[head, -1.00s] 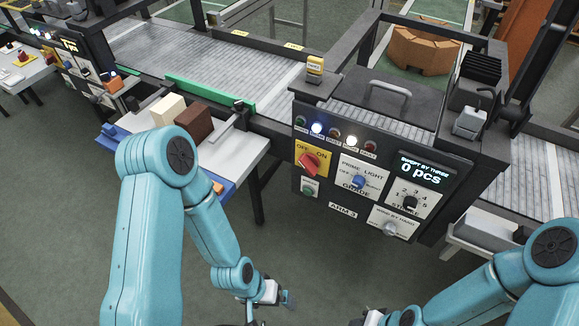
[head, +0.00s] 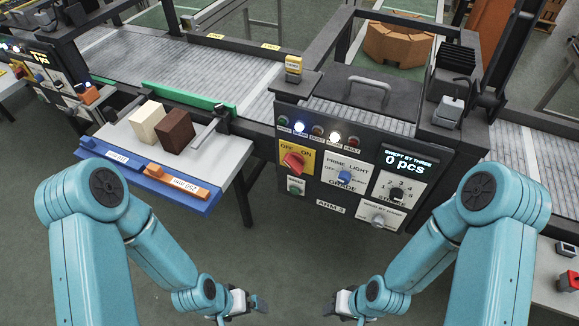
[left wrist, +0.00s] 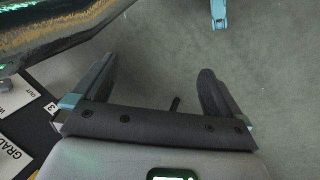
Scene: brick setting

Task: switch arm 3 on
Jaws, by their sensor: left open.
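The ARM 3 panel (head: 331,207) stands in the middle of the head view. Its red rotary knob (head: 293,161) sits on a yellow plate marked OFF and ON, at the panel's upper left. The knob is tilted; I cannot tell which word it points to. My left gripper (head: 258,303) is low in front of the panel, apart from it. The left wrist view shows its two fingers (left wrist: 157,70) spread with nothing between them. My right gripper (head: 332,303) is also low and apart from the panel, too small to read its jaws.
A blue grade knob (head: 344,177), a black stroke dial (head: 398,192) and a silver hand knob (head: 379,220) share the panel. The display (head: 406,163) reads 0 pcs. A side table with a cream block (head: 146,122) and brown block (head: 174,131) stands left. The floor before the panel is clear.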

